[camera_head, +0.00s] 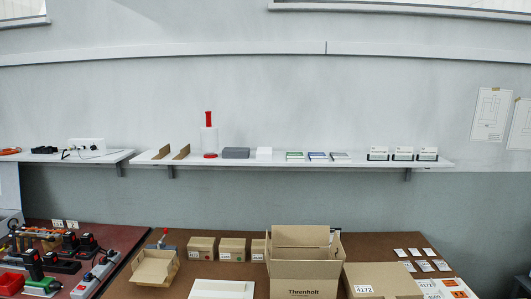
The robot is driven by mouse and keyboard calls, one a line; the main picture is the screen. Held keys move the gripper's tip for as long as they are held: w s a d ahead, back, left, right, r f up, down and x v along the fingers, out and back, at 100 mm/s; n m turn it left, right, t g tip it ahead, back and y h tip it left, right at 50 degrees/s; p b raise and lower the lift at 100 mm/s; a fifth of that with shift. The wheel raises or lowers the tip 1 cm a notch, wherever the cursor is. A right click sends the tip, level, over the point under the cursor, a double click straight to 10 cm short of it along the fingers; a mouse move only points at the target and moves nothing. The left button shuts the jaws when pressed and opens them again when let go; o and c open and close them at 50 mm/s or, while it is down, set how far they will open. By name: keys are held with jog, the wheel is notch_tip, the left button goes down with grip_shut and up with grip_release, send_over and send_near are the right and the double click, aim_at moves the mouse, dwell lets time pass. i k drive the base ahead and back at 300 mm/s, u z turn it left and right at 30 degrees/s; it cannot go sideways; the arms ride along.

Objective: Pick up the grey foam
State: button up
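A dark grey block (236,153), which looks like the grey foam, lies on the white wall shelf (300,165) near its middle. A smaller white block (264,153) sits just to its right, with a small gap. To its left stands a white roll with a red top and red base (209,140). Nothing covers the grey block from the front. My gripper is not in view.
Below the shelf, a brown table holds an open cardboard box (302,280), a closed box (380,280), small cartons (202,247) and an open tray box (155,267). Two brown brackets (181,152) and several small packs (403,154) share the shelf. Tools crowd the red bench at left.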

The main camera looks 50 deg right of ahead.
aim_at(227, 152)
jog(key=u, duration=0.45)
jog(key=k, duration=0.15)
jog(key=z, duration=1.15)
jog(key=i, duration=0.55)
jog(key=z, duration=0.6)
